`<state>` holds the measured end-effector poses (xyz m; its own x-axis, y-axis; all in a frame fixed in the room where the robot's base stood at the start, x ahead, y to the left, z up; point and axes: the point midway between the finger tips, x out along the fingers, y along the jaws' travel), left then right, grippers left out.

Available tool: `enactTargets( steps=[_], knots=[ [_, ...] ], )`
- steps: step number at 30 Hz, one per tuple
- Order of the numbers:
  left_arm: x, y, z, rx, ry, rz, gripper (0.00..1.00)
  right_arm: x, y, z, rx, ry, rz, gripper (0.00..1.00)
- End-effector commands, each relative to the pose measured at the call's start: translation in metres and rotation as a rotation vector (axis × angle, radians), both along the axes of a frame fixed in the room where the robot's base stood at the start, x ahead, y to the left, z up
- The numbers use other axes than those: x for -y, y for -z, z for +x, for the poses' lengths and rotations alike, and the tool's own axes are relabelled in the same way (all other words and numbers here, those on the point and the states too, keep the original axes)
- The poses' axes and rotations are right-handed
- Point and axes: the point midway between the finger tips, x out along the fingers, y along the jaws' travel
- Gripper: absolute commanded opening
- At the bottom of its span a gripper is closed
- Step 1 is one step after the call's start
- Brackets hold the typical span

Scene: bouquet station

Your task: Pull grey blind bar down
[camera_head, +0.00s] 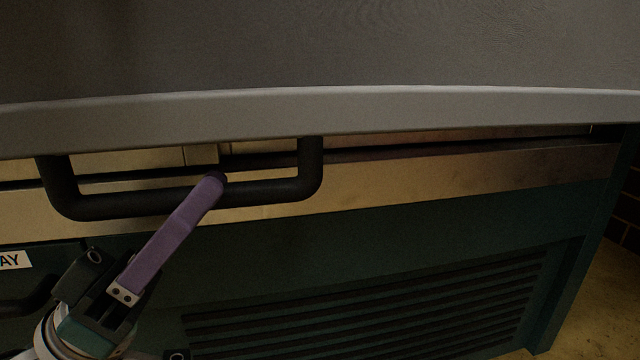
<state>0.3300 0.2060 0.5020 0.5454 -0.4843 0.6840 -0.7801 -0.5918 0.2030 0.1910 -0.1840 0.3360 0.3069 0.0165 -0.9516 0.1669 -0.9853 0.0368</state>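The grey blind bar (400,108) runs across the whole camera_head view, below the dark grey blind (330,45). A black U-shaped handle (120,204) hangs from the bar's lower edge at the left. My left gripper (212,184) reaches up from the lower left. One purple finger shows, and its tip overlaps the handle's lower rail near the middle. The second finger is hidden, so I cannot tell whether the gripper is closed around the rail. My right gripper is out of view.
Below the bar is a tan counter edge (450,186) above a dark green cabinet front with a slatted vent (370,315). A partly cut-off white label (14,260) and a dark drawer handle (25,300) are at the left. Floor (590,290) shows at the right.

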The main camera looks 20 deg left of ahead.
Motion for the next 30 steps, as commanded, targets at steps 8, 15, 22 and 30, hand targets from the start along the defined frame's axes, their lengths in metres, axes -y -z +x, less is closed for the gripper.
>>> enactTargets(
  steps=[8, 15, 22, 30],
  knots=[
    [0.000, -0.002, 0.000, 0.008, 0.001, -0.003, 0.55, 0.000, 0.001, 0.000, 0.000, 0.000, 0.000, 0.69],
    [-0.002, 0.000, -0.001, 0.011, 0.000, -0.004, 0.55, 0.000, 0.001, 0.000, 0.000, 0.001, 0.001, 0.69],
    [-0.019, 0.028, -0.020, 0.006, -0.002, -0.002, 0.55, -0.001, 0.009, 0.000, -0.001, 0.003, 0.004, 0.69],
    [-0.043, 0.061, -0.047, 0.008, -0.001, -0.003, 0.55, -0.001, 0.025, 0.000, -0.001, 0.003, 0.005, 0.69]
  ],
)
